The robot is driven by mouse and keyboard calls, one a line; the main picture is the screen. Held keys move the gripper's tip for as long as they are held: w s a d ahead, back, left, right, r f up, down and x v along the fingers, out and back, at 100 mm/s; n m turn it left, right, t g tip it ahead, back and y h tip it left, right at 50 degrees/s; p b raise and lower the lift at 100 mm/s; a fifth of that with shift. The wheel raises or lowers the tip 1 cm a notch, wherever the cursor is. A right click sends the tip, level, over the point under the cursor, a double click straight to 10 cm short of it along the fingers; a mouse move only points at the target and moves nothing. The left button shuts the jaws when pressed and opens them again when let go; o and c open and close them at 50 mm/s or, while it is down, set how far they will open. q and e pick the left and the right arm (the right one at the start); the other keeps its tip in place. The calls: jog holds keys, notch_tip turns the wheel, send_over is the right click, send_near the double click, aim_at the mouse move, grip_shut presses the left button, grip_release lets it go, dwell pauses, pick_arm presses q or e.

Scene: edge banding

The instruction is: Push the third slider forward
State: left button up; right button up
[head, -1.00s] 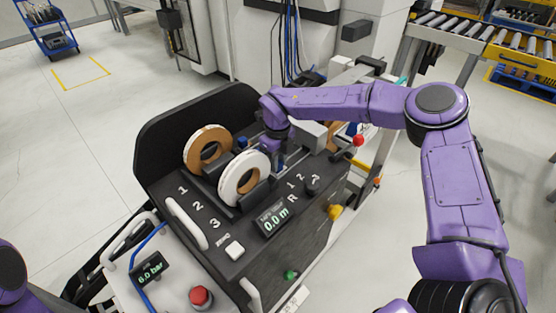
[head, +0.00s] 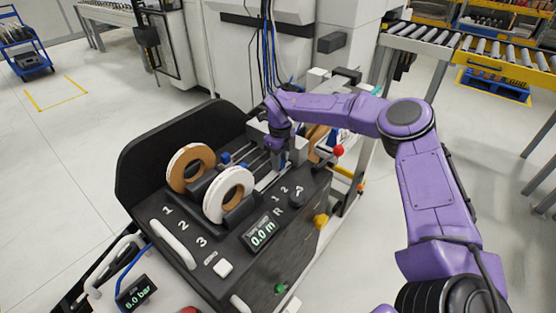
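Slider rails run behind the rolls, with a blue slider knob (head: 225,157) at the left. My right gripper (head: 279,160) points down over the rails at the right, by the third lane. Its fingers are small and partly hidden, so I cannot tell whether they touch the third slider. My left gripper is out of view.
A display (head: 262,232) reads 0.0 m, near a black selector knob (head: 297,199). A red ball-topped lever (head: 338,151) stands just right of my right gripper. A roller conveyor (head: 425,36) is at the back right.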

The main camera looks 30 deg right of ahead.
jog(key=shift+o, duration=0.4)
jog(key=shift+w+d, duration=0.1)
jog(key=shift+d, duration=0.15)
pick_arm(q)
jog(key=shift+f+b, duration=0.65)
pick_arm(e)
notch_tip(320, 180, up, 11)
jog(key=shift+f, duration=0.15)
